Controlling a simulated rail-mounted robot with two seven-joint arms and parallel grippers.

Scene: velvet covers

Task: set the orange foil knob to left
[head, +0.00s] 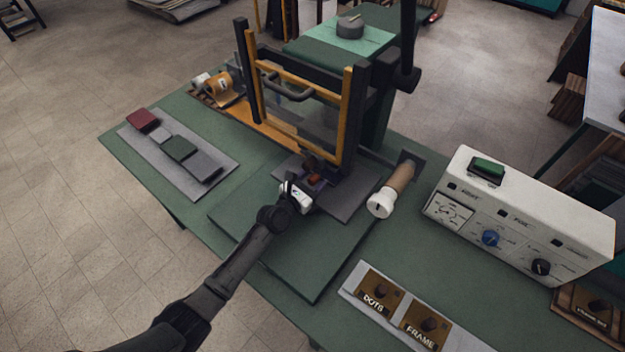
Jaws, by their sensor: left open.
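The white control box (560,222) at the right carries a blue knob (490,238) and a black knob (541,267). I see no clearly orange knob on it, and its small labels are too blurred to read surely. My left gripper (312,177) is open over the grey plate at the foot of the press, well left of the box. A small reddish-orange patch shows at its fingers; I cannot tell what it is or whether they touch it. My right gripper is not in view.
The press frame (354,115) with yellow bars stands behind my left gripper. A white-ended roller handle (380,204) lies between gripper and box. Plates marked DOTS (372,301) and FRAME (421,338) lie in front. A grey strip (210,182) with swatches is at the left.

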